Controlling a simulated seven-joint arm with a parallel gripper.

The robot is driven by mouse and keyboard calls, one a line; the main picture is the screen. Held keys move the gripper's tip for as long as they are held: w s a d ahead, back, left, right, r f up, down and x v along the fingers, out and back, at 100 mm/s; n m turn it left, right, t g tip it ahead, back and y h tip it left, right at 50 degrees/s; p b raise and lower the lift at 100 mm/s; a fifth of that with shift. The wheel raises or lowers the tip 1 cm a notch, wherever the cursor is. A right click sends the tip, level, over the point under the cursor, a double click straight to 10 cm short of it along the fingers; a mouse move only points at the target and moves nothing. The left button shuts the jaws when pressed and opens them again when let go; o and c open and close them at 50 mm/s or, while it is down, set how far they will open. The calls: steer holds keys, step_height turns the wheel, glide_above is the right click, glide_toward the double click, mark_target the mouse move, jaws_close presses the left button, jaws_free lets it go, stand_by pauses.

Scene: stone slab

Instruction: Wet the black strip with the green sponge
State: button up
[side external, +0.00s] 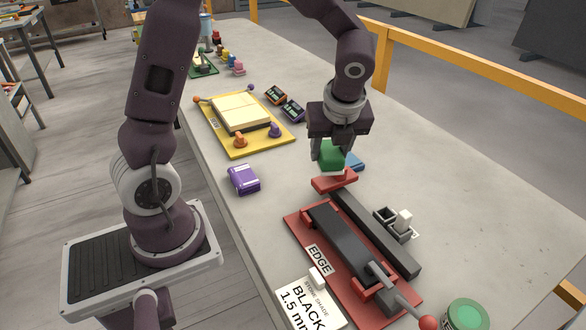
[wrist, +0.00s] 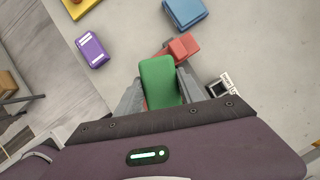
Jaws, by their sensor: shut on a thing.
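My gripper (side external: 329,160) is shut on the green sponge (side external: 332,152), which also shows between the fingers in the wrist view (wrist: 159,82). The sponge is over or just behind a red block (side external: 335,181); I cannot tell if they touch. A black strip (side external: 340,244) lies on a red board (side external: 296,221), held between red end pieces. A longer dark grey bar (side external: 375,232) runs beside it on the right, its far end near the red block. In the wrist view the red block (wrist: 183,47) is just beyond the sponge. The black strip is out of the wrist view.
A blue block (side external: 354,161) lies behind the sponge. A purple block (side external: 243,179) and a yellow board (side external: 258,143) are to the left. A small dark tray with a white block (side external: 402,220) stands right of the bar. A green-topped tin (side external: 466,314) is in front. The slab's right side is clear.

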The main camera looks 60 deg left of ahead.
steer(key=w+a+m+t+h, duration=0.15)
steer(key=w+a+m, duration=0.35)
steer(key=w+a, duration=0.95)
steer(key=shift+y, duration=0.25)
steer(key=shift+w+d+f, duration=0.1)
steer(key=shift+w+f, duration=0.05)
steer(key=shift+f, duration=1.85)
steer(key=shift+w+d+f, duration=0.1)
steer(key=shift+d+f, duration=0.05)
steer(key=shift+f, duration=1.8)
steer(key=shift+w+d+f, duration=0.1)
steer(key=shift+w+f, duration=0.05)
steer(key=shift+f, duration=1.85)
steer(key=shift+f, duration=0.55)
step_height(320, 180, up, 7)
